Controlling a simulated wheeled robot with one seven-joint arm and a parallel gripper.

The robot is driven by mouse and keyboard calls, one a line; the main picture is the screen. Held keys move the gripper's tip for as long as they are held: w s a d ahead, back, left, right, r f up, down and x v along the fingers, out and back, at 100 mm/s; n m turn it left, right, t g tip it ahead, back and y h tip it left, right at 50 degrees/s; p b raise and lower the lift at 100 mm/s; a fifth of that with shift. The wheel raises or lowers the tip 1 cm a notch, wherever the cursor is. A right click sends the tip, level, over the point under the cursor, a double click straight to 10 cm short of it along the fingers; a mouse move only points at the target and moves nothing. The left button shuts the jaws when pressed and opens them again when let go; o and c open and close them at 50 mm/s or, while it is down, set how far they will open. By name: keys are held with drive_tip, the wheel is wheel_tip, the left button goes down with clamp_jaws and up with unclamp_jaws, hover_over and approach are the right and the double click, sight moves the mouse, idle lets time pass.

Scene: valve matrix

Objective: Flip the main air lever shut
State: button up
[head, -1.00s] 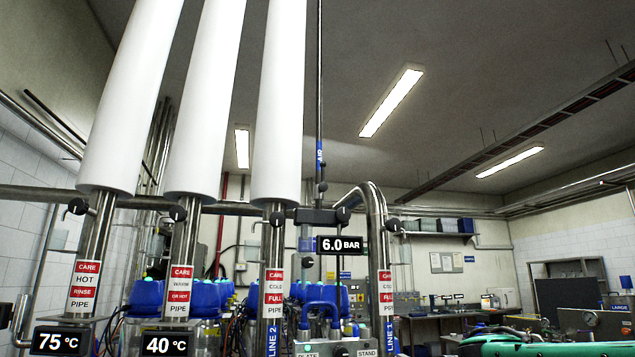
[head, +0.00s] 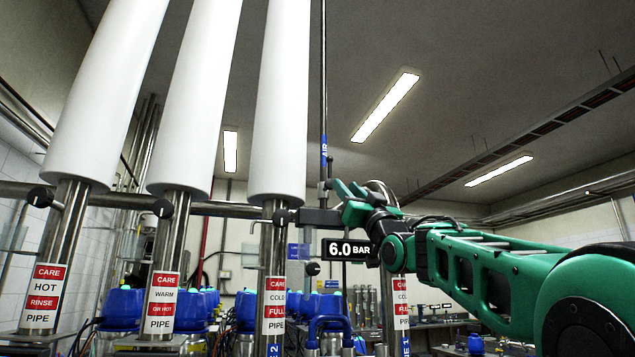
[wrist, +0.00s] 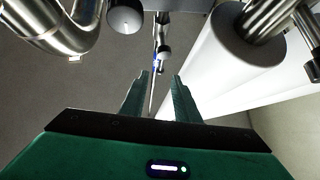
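The thin vertical air pipe (head: 323,90) with its blue AIR label (head: 324,152) comes down from the ceiling right of the white-clad pipes. A small valve fitting, likely the main air lever, sits low on it, partly hidden by my gripper (head: 336,190) in the head view. In the wrist view the air pipe and its fitting (wrist: 163,50) lie just beyond my fingertips (wrist: 162,78). My fingers are apart with nothing clearly held between them; the pipe lines up with the gap. Which way the lever points is too small to tell.
A dark horizontal block (head: 315,217) and the 6.0 BAR display (head: 348,249) sit just below my gripper. Thick white-clad pipes (head: 278,100) stand close on the left. A curved steel pipe (wrist: 62,32) shows close in the wrist view.

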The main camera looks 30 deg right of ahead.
sight(331, 168)
drive_tip(key=x, duration=1.1)
drive_tip(key=shift+s+a+r, duration=0.15)
drive_tip(key=shift+r, duration=0.2)
drive_tip(key=shift+c, duration=0.6)
clamp_jaws()
